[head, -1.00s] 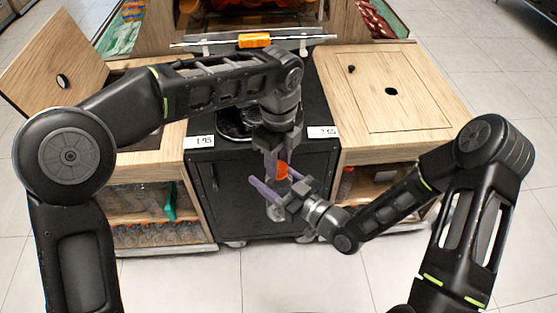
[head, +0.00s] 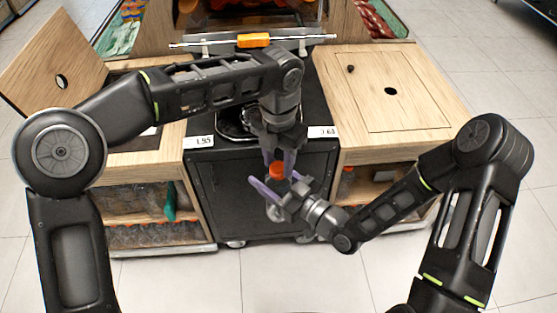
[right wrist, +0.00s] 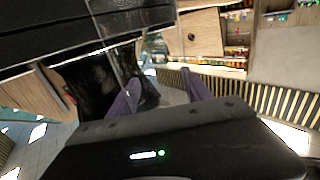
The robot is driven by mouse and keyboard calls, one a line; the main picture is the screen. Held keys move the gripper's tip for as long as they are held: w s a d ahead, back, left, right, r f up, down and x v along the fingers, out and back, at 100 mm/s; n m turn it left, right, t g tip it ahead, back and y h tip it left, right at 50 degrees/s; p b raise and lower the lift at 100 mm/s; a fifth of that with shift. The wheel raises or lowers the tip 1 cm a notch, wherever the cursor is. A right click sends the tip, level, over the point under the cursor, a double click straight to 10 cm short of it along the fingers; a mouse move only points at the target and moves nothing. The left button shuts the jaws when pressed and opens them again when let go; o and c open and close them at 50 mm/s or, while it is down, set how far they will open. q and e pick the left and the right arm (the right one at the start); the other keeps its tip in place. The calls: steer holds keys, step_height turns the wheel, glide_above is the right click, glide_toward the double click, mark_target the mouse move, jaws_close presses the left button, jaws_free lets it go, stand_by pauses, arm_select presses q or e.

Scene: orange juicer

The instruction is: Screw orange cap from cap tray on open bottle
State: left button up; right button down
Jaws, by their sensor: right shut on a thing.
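The orange cap (head: 277,170) shows in the head view at the top of a clear bottle (head: 273,212), between my two grippers. Whether it is threaded on the neck cannot be told. My right gripper (head: 276,190) is shut on the bottle from the right, its purple fingers on either side. My left gripper (head: 278,162) points down from above, a finger on each side of the cap. Whether these fingers touch the cap is too small to tell. The right wrist view shows the right gripper's fingers (right wrist: 160,90) apart, with the see-through bottle hard to make out.
The black cabinet (head: 262,200) stands right behind the grippers. A wooden counter with a round hole (head: 390,91) is at the right, and an open wooden lid (head: 55,65) at the left. Bottles stand on the lower left shelf (head: 160,235). The tiled floor in front is clear.

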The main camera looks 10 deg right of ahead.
arm_select(q)
steer(key=o, duration=0.4)
steer(key=shift+c, duration=0.2)
steer(key=shift+r, duration=0.1)
steer(key=shift+r, duration=2.15)
steer(key=shift+c, duration=0.4)
